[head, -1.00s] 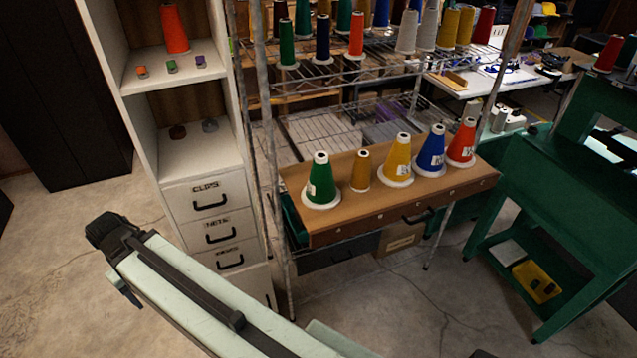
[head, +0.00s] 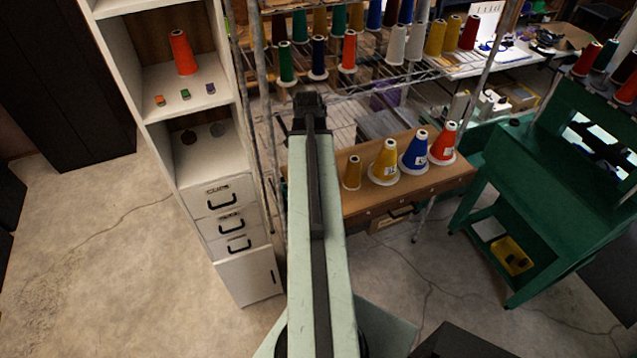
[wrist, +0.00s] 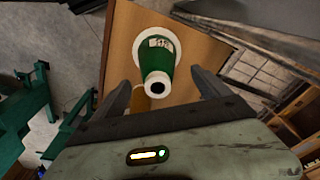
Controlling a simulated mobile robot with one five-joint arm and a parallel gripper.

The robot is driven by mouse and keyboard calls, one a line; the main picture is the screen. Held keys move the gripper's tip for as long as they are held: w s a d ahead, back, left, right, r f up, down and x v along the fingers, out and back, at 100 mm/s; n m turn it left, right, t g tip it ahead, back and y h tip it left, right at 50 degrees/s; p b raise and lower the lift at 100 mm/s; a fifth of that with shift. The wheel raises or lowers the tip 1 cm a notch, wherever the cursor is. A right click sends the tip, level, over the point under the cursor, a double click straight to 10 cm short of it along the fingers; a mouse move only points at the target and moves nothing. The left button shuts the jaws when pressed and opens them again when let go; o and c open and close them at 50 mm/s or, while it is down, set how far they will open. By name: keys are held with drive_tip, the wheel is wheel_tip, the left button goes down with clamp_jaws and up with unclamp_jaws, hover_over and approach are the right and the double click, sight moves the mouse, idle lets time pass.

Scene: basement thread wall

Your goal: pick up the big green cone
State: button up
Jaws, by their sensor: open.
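The big green cone (wrist: 157,57) shows in the wrist view, with a white base and a white top with a dark hole. It stands on the brown wooden shelf top (wrist: 196,48). My gripper (wrist: 161,92) is open, with one finger on each side of the cone's top as seen from the wrist, and the cone's tip points toward the palm. I cannot tell how far the fingers are from it. In the head view my arm hides the green cone, and my gripper (head: 308,104) shows only as a dark end whose fingers are unclear.
On the same shelf stand a small brown cone (head: 353,173), a yellow cone (head: 384,163), a blue cone (head: 415,153) and a red cone (head: 443,144). Wire rack posts and a white cabinet (head: 228,190) stand left. A green bench (head: 560,175) is right.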

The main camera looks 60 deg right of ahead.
drive_tip(key=f+b, duration=0.4)
drive_tip(key=f, duration=0.1)
drive_tip(key=f+b, duration=0.2)
drive_tip(key=b, duration=0.1)
drive_tip(key=shift+s+d+f, duration=0.35)
drive_tip(key=shift+d+f, duration=0.05)
drive_tip(key=shift+r, duration=0.2)
drive_tip(key=shift+c, duration=0.3)
clamp_jaws()
drive_tip(key=shift+r+p, duration=0.1)
drive_tip(key=shift+p, duration=0.2)
wheel_tip(320, 180, up, 10)
drive_tip(key=p, duration=1)
